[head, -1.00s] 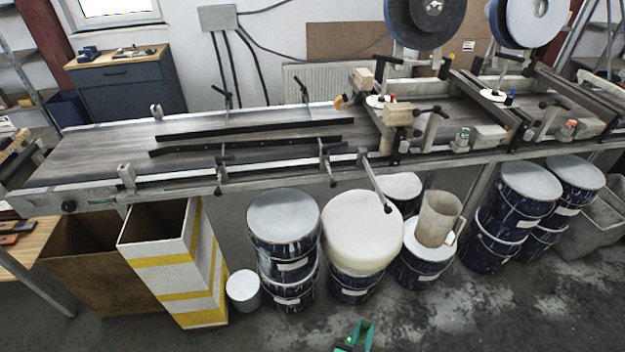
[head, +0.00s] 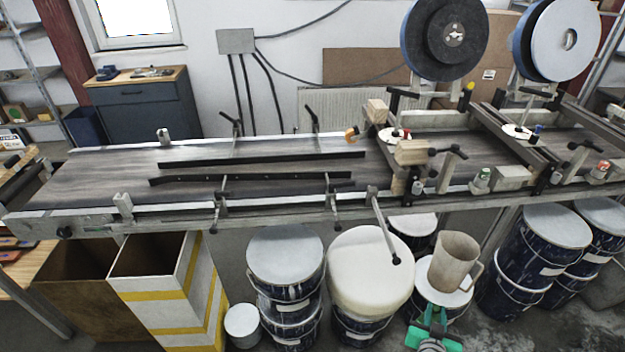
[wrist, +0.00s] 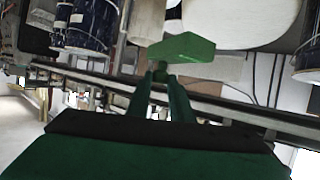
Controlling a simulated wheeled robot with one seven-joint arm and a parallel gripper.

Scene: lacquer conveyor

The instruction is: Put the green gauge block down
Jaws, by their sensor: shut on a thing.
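The green gauge block (wrist: 183,48) shows in the wrist view as a flat green piece with a pointed end, held at the tips of my gripper (wrist: 163,72). The jaws are shut on it and it is clear of any surface. In the head view my gripper (head: 432,322) is at the bottom edge, right of centre, in front of the drums and low before the conveyor. The block cannot be made out clearly in the head view.
The long conveyor (head: 90,180) crosses the view, with guide rails and clamps. Below it stand a white round cushion (head: 370,270) on a drum, a beige jug (head: 454,262) on a drum lid, several blue drums (head: 285,255) and a white-yellow box (head: 170,290). A blue cabinet (head: 140,108) is at the back left.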

